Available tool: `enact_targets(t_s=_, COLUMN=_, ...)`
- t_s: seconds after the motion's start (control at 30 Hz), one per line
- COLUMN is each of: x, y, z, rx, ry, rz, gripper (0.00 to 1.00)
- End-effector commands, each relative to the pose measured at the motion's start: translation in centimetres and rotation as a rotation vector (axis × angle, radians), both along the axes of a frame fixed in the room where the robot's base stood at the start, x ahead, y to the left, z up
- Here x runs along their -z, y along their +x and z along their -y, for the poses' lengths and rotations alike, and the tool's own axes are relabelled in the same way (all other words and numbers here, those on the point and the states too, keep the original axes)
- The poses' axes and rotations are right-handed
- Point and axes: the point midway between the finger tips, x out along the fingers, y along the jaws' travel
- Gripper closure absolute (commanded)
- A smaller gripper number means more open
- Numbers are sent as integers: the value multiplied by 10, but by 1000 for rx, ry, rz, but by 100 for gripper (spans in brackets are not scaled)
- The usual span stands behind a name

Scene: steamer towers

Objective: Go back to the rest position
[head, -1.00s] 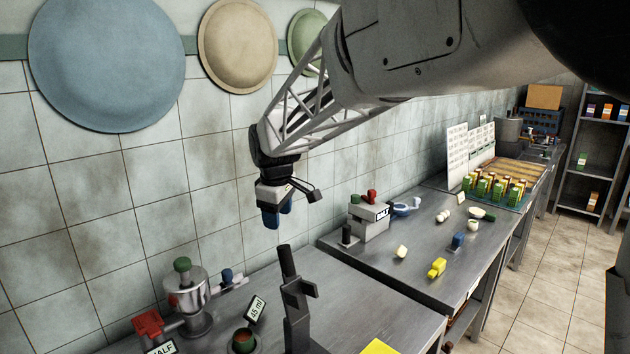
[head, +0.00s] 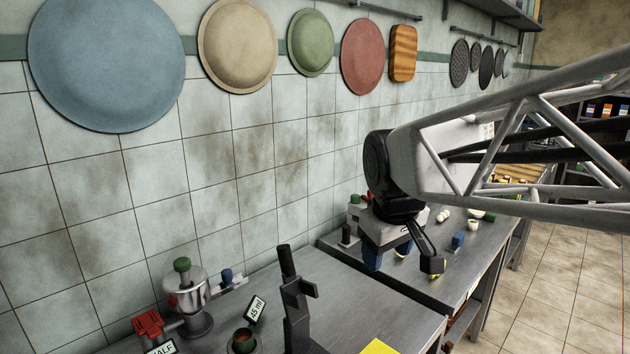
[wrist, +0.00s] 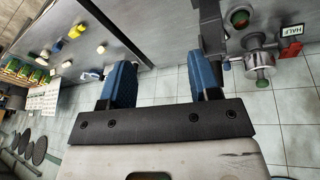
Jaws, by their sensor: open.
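My gripper (head: 388,256) hangs in the air above the gap between the two steel counters in the head view, its blue fingers pointing down. In the wrist view its two blue fingers (wrist: 161,76) stand wide apart with nothing between them. The gripper is open and empty. My arm comes in from the right and hides part of the far counter.
A metal dispenser (head: 186,297) with green and red knobs and a dark upright stand (head: 295,305) are on the near counter. A yellow sheet (head: 380,347) lies at its front. The far counter holds a blue piece (head: 457,240) and pale lumps. Coloured plates hang on the wall.

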Motion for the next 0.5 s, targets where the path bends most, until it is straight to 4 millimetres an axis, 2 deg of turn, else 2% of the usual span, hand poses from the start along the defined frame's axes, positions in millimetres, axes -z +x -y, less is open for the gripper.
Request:
enact_targets(t_s=0.03, x=7, y=-16, z=9, rx=44, ry=11, rz=-3, gripper=43)
enact_targets(t_s=0.3, x=51, y=-90, z=43, rx=279, ry=73, rz=-25, gripper=43)
enact_targets(t_s=0.5, x=81, y=-134, z=58, rx=423, ry=111, rz=-39, gripper=43)
